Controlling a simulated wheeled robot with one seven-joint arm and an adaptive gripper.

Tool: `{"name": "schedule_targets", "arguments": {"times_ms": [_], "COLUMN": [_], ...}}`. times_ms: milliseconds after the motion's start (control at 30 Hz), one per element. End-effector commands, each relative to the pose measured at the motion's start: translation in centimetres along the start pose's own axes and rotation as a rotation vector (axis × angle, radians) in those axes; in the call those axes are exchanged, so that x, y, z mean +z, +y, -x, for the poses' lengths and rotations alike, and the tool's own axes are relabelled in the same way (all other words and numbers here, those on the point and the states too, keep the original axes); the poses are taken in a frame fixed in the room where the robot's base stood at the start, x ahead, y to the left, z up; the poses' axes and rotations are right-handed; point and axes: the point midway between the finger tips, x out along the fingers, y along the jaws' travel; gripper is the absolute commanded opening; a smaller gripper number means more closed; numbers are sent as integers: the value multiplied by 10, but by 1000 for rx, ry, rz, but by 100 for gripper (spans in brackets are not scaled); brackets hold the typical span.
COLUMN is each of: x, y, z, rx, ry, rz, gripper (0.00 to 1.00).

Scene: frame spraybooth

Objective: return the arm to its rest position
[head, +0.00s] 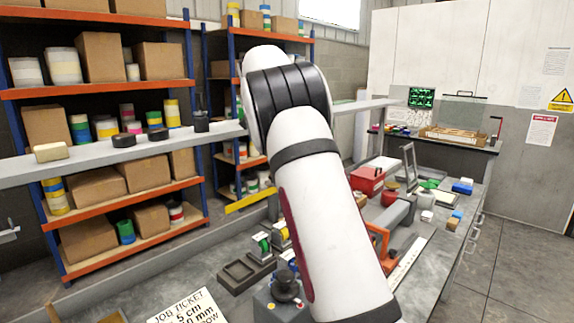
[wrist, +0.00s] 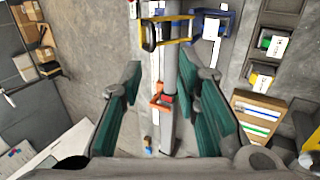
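My white arm with black joint bands rises across the middle of the head view, in front of the bench (head: 455,245). My gripper is not visible in the head view. In the wrist view my gripper (wrist: 158,95) is open, its two green-padded fingers wide apart with no object held between them. Beyond the fingers lie the grey bench top, a long grey bar (wrist: 170,75) and an orange frame (wrist: 161,101). My arm hides part of the bench in the head view.
A job ticket (head: 188,308), a dark tray (head: 245,270), a red box (head: 367,180) and an orange frame (head: 377,240) crowd the bench. A grey ledge (head: 90,158) and loaded shelves (head: 100,92) stand left. Floor (head: 525,255) at right is clear.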

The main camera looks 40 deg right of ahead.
Motion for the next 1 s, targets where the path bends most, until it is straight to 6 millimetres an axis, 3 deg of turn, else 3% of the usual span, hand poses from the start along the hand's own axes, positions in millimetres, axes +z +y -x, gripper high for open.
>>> {"name": "schedule_targets", "arguments": {"times_ms": [667, 1000], "x": [4, 48], "y": [4, 40], "z": [3, 10], "rx": [-20, -194], "ry": [4, 52], "rz": [24, 283], "gripper": [30, 30]}}
